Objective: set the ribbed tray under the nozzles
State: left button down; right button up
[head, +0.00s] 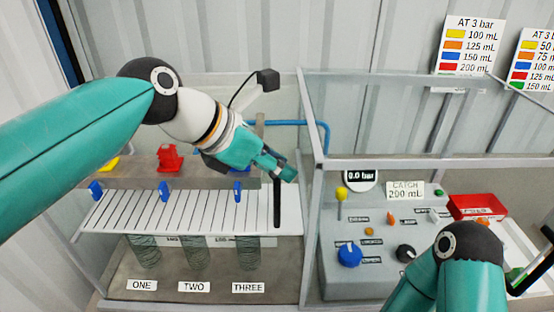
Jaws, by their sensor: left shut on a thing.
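The ribbed tray (143,215) is white with dark slots. It lies level below the row of blue nozzles (163,191) and above several ribbed cylinders (194,252) labelled ONE, TWO and THREE. My left gripper (279,172) is at the tray's right end, shut on an upright black handle (277,208). The fingers partly cover the handle's top, and I cannot see clearly how it joins the tray. My right arm shows at the lower right, but its gripper is out of view.
A metal frame post (311,230) stands just right of the tray. Beyond it is a grey control panel (345,281) with knobs, a gauge reading 0.0 bar (360,176) and a CATCH 200 mL label (405,190). A red bin (476,207) sits farther right.

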pick_arm(q)
jog(key=shift+s+f, duration=0.1)
jog(key=shift+s, duration=0.05)
jog(key=c, duration=1.2)
grip_release()
jog(key=shift+o, duration=1.4)
jog(key=shift+s, duration=0.2)
jog(key=shift+w, duration=0.1)
jog(key=v, duration=1.2)
